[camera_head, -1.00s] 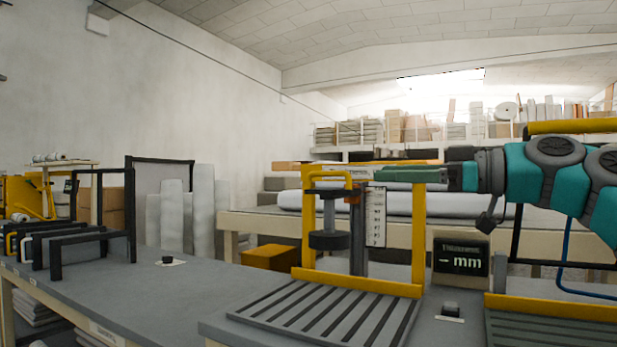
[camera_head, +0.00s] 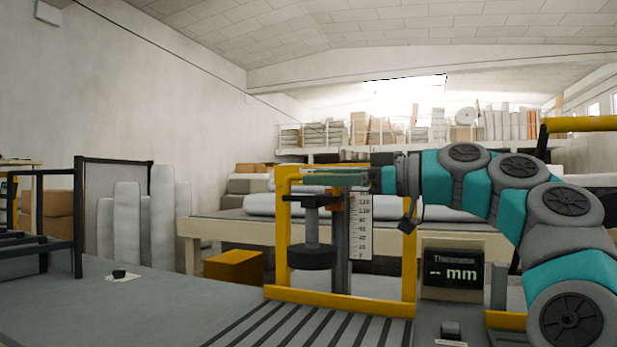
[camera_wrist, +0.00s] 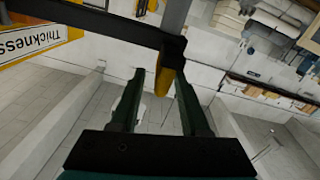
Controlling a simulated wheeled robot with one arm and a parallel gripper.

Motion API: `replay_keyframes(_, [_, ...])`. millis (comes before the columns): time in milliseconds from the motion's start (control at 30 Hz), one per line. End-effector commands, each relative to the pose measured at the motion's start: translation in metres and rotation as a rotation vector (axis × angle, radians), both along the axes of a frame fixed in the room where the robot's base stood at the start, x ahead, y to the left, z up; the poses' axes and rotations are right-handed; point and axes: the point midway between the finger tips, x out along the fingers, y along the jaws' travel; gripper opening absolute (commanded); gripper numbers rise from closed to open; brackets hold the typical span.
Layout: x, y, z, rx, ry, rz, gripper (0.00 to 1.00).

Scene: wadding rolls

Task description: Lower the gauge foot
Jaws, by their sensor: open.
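The thickness gauge has a yellow frame (camera_head: 410,250) over a slatted base (camera_head: 290,325). Its dark round foot (camera_head: 311,257) hangs on a grey stem above the base, with a clear gap under it. A smaller dark collar (camera_head: 313,201) sits higher, near the white scale (camera_head: 360,225). My gripper (camera_head: 306,179) reaches in from the right at the top of the frame, above the collar. In the wrist view its green fingers (camera_wrist: 153,78) are apart, with a dark bar end and a yellow piece showing at or between them. Whether they touch it is unclear.
A display (camera_head: 453,273) reading "-- mm" stands right of the gauge. A small dark block (camera_head: 119,274) lies on the grey table to the left. Black frames (camera_head: 78,220) stand at far left. White rolls (camera_head: 160,225) and a yellow box (camera_head: 234,267) are behind.

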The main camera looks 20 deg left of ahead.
Motion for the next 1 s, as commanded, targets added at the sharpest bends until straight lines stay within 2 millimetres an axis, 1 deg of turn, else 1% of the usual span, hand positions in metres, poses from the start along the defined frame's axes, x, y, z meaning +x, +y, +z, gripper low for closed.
replay_keyframes(33, [0.000, 0.009, 0.000, -0.001, 0.001, 0.003, 0.46])
replay_keyframes(100, [0.001, 0.018, 0.000, -0.003, 0.002, 0.004, 0.46])
replay_keyframes(200, [0.002, 0.026, -0.001, -0.002, 0.002, 0.003, 0.46])
replay_keyframes(467, [0.002, 0.029, -0.001, -0.001, 0.002, 0.001, 0.46])
replay_keyframes(867, [0.003, 0.029, -0.001, -0.001, 0.002, 0.001, 0.02])
replay_keyframes(900, [0.003, 0.029, -0.001, -0.001, 0.002, 0.001, 0.00])
replay_keyframes(1000, [0.003, 0.029, -0.001, -0.001, 0.002, 0.001, 0.00])
